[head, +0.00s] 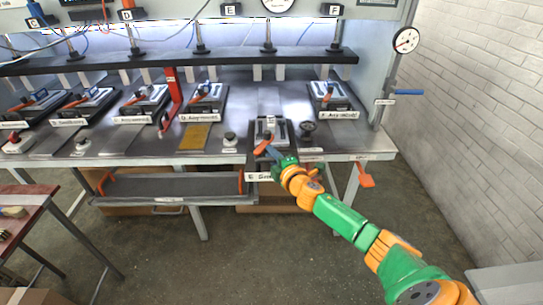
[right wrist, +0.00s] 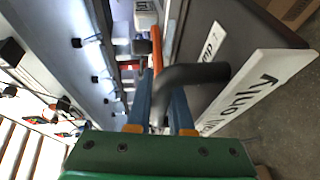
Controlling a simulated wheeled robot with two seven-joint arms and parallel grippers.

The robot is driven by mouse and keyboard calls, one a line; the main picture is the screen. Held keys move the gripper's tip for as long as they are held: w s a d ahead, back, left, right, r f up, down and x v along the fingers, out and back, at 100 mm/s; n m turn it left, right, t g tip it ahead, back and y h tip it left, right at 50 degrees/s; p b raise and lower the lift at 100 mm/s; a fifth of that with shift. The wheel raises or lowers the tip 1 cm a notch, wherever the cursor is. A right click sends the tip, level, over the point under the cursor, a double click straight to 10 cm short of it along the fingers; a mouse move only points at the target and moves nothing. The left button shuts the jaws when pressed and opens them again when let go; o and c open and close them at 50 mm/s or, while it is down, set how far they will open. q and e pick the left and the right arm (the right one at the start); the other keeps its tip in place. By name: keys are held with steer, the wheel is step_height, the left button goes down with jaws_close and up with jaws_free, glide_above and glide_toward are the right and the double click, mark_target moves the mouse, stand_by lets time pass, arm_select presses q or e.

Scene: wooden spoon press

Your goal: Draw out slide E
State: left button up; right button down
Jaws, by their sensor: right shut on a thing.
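Slide E (head: 252,143) is a dark plate with a small metal fixture on it. It sits forward of the other slides, and its white label (head: 262,177) hangs at the bench's front edge. My right gripper (head: 270,151) is at the front of slide E. In the right wrist view its blue fingers (right wrist: 160,118) are shut on a black bar handle (right wrist: 196,74). White label plates (right wrist: 262,88) and the dark slide (right wrist: 255,32) show beside the handle. The gripper partly hides the slide's front and the handle in the head view. My left gripper is not in view.
Slide F (head: 334,117) stands farther back to the right, and slide D (head: 207,105) to the left. A dark knob (head: 307,129) is close on the right. A tray shelf with orange handles (head: 170,186) is below left. Floor in front is clear.

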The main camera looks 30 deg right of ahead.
steer(key=shift+s+a+f, duration=0.1)
steer(key=shift+f, duration=0.15)
steer(key=c, duration=1.1)
jaws_free()
steer(key=shift+s+r, duration=0.15)
steer(key=shift+r, duration=0.05)
steer(key=shift+v, duration=3.55)
